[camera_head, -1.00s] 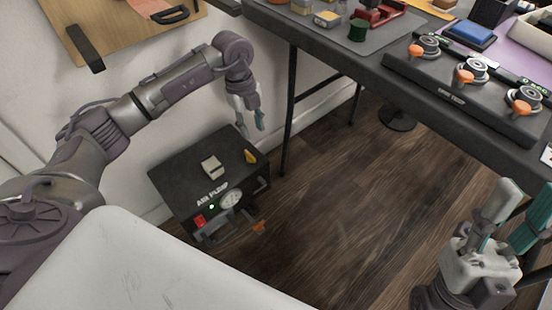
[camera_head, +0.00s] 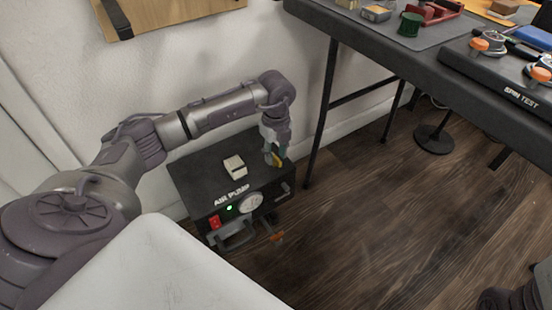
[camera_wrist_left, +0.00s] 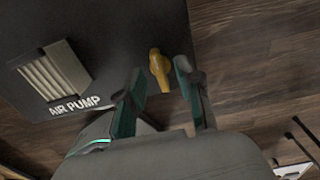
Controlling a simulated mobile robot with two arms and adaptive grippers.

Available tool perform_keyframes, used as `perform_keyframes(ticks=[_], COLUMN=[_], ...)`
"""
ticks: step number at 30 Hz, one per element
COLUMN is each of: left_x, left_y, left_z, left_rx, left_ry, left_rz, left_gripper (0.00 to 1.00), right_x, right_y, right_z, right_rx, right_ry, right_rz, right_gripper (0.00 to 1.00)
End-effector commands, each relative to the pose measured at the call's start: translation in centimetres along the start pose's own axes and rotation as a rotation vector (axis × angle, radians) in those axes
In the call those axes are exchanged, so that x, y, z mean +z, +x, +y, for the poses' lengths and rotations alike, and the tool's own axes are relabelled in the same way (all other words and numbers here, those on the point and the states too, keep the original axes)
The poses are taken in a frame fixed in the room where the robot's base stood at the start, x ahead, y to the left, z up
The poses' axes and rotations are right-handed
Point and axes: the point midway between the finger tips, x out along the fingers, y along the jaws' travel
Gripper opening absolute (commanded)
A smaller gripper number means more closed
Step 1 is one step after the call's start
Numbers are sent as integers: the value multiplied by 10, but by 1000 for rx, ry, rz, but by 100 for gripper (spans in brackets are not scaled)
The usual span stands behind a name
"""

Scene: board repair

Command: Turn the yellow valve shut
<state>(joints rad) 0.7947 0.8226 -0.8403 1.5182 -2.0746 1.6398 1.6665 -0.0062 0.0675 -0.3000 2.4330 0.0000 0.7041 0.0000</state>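The black air pump (camera_head: 200,172) stands on the floor against the white wall. Its yellow valve (camera_head: 279,161) is on the top face near the right edge, partly covered by my left gripper (camera_head: 272,158). In the left wrist view the yellow valve (camera_wrist_left: 158,68) lies between the two teal-padded fingertips of my left gripper (camera_wrist_left: 160,72). The fingers are open, with a visible gap on both sides of the valve. I cannot tell whether the fingertips reach down beside it or are just above it. My right gripper is out of view; only part of my right arm shows at bottom right.
A pale ribbed block (camera_head: 235,166) sits on the pump top, left of the valve. The pump front has a red switch (camera_head: 214,222), a gauge (camera_head: 250,203) and a handle. A dark table (camera_head: 380,60) stands to the right. The wooden floor (camera_head: 370,220) is clear.

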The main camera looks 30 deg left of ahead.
Motion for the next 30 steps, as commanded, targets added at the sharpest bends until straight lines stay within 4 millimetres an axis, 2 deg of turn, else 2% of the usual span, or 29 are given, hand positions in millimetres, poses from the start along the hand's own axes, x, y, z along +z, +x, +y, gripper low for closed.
perform_keyframes(ticks=[3, 11, 18, 30], left_x=[0, 0, 0, 0], left_y=[6, 6, 6, 5], left_z=[0, 0, 0, 0], left_rx=[-1, 0, 0, 0], left_ry=[0, 1, 1, 29], left_rz=[1, 1, 1, 1], left_gripper=[35, 35, 0, 0], right_x=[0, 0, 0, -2], right_y=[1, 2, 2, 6], right_z=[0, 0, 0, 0], right_rx=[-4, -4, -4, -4], right_ry=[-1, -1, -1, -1], right_rz=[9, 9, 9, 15], right_gripper=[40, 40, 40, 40])
